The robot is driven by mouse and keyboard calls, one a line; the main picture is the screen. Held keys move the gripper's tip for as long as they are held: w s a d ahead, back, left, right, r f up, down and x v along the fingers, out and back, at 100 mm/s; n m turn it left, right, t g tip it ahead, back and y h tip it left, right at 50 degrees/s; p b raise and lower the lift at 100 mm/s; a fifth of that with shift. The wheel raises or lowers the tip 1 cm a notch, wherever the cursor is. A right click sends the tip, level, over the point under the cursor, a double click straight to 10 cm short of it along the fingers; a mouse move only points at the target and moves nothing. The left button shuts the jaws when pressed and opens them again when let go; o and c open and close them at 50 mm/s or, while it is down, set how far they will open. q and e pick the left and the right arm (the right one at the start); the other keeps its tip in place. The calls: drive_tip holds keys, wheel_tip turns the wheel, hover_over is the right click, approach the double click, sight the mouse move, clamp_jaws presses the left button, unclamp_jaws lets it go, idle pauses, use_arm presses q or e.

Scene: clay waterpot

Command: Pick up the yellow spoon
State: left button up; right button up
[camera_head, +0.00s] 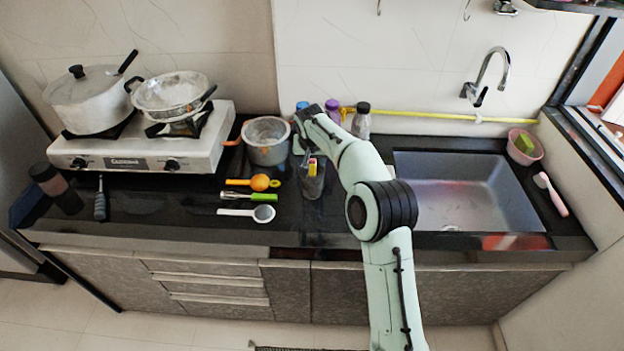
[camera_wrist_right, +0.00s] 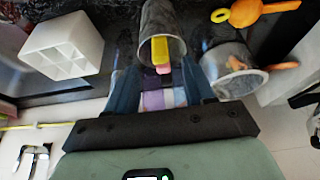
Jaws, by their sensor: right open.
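A yellow handle (camera_head: 312,166), which looks like the yellow spoon, stands up out of a grey cup (camera_head: 312,184) on the dark counter. In the right wrist view the yellow handle (camera_wrist_right: 161,52) shows in the mouth of the cup (camera_wrist_right: 160,17), with a pinkish piece beside it. The lower part inside the cup is hidden. My right gripper (camera_head: 302,146) is just behind the cup in the head view. In the right wrist view my right gripper (camera_wrist_right: 160,82) is open, its two fingers on either side of the cup's mouth. My left gripper is not in view.
A metal pot (camera_head: 267,148) stands left of the cup. An orange squeezer (camera_head: 259,182), a green-handled tool (camera_head: 249,196) and a white strainer spoon (camera_head: 246,212) lie on the counter. Several bottles (camera_head: 361,122) stand behind my arm. A sink (camera_head: 470,185) is at right.

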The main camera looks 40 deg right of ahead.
sight(312, 165)
drive_tip(key=x, duration=0.5)
drive_tip(key=shift+w+f, duration=0.1)
drive_tip(key=shift+f, duration=0.05)
clamp_jaws()
